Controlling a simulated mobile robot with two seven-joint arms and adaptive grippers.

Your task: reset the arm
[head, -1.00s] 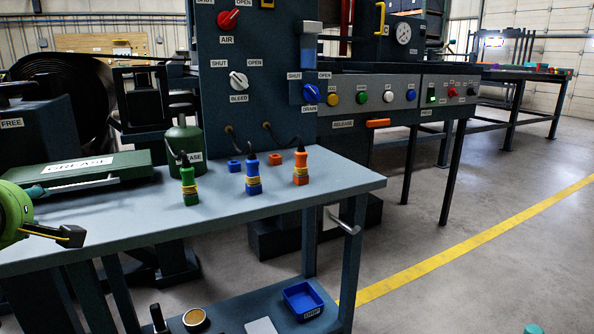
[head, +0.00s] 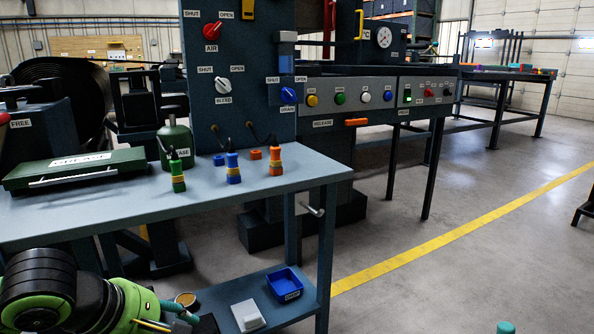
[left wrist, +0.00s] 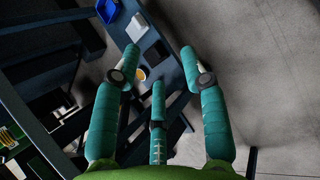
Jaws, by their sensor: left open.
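In the head view my left arm comes in at the lower left, and part of my left gripper (head: 180,312) shows in front of the cart's lower shelf. In the left wrist view the teal fingers of my left gripper (left wrist: 160,75) are spread apart with nothing between them. The lower shelf (left wrist: 172,75) lies beyond the fingers.
The lower shelf holds a blue tray (head: 285,284) and a white block (head: 247,315). Open floor (head: 430,285) lies right.

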